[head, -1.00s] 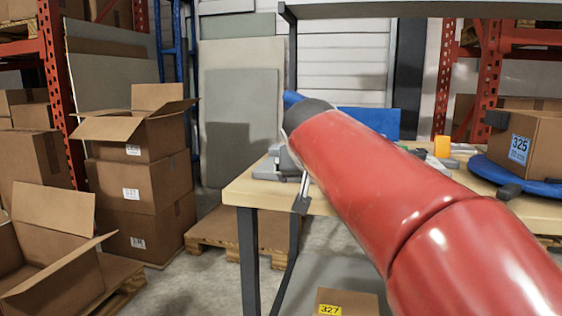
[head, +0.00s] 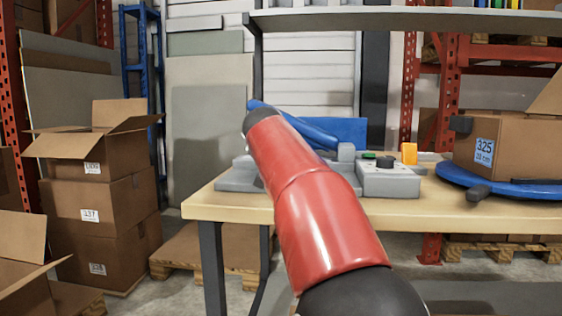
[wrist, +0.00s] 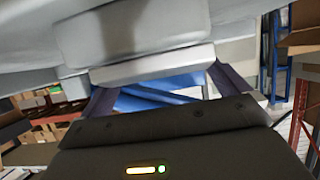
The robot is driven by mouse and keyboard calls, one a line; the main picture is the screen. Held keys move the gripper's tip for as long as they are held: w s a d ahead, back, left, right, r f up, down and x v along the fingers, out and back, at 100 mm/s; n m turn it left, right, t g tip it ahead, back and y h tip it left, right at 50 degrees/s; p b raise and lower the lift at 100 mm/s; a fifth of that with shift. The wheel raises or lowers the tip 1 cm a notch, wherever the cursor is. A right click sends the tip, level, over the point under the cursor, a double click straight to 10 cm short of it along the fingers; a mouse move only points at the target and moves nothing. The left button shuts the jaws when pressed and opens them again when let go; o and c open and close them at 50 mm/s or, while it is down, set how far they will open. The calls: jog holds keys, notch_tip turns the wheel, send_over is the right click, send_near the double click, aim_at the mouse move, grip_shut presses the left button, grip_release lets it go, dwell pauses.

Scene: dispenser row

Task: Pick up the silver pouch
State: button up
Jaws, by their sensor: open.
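I cannot make out a silver pouch for certain in either view. My gripper (wrist: 165,92) shows in the wrist view as two dark fingers, spread apart, with nothing seen held between them. A large pale grey body (wrist: 135,35) fills the top of that view, close to the fingers; whether it touches them I cannot tell. A blue surface (wrist: 165,88) shows beyond, between the fingers. In the head view my red arm covers part of the table, and my gripper is not seen there.
A wooden-topped table (head: 440,212) carries a grey box with buttons (head: 388,182), a grey base (head: 238,178), a blue panel (head: 345,131) and a carton marked 325 (head: 500,140) on a blue disc (head: 525,188). Stacked cartons (head: 95,190) stand left. An upper shelf (head: 400,18) crosses above.

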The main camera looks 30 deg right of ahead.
jog(key=shift+x, duration=0.9)
jog(key=c, duration=0.9)
jog(key=shift+r, duration=0.15)
